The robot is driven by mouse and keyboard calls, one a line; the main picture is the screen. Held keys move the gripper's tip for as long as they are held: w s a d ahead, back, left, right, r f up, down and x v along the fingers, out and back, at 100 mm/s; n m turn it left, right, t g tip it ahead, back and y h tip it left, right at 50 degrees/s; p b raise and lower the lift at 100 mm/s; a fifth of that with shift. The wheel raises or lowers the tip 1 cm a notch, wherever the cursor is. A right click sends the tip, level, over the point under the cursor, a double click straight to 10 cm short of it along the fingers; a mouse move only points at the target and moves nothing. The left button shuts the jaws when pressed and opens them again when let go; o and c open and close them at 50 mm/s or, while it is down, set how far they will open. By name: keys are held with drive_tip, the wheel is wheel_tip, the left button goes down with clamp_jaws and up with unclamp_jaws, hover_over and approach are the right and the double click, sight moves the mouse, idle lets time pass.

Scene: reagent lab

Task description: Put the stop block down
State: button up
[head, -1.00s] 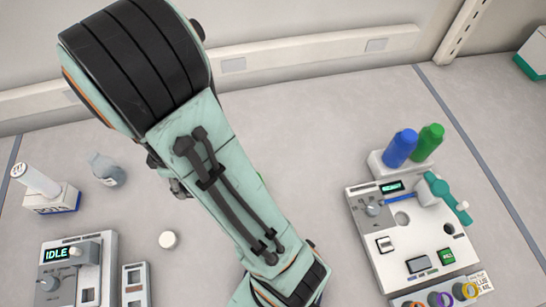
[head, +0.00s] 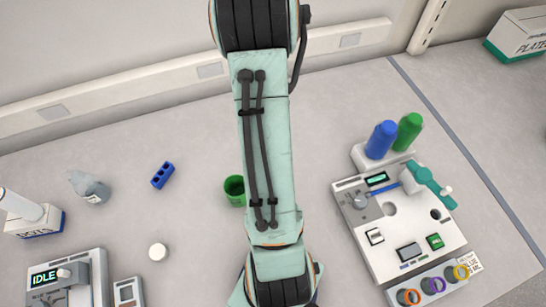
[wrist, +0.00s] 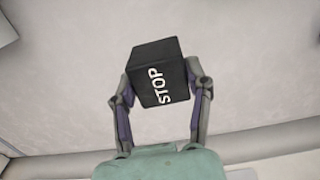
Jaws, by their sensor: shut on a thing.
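The stop block (wrist: 159,74) is a black cube with white "STOP" lettering, in the wrist view. My gripper (wrist: 160,88) is shut on it, one finger against each side. The block looks slightly turned between the fingers. In the head view my arm fills the middle, and the gripper and block are hidden.
A green cup (head: 234,190) stands partly behind my arm.

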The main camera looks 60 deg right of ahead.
drive_tip(key=f, duration=0.8)
drive_tip(key=shift+s+d, duration=0.2)
drive_tip(key=shift+s, duration=0.15)
drive_tip(key=shift+f, duration=0.1)
drive_tip(key=o, duration=1.2)
drive_tip(key=shift+o, duration=0.2)
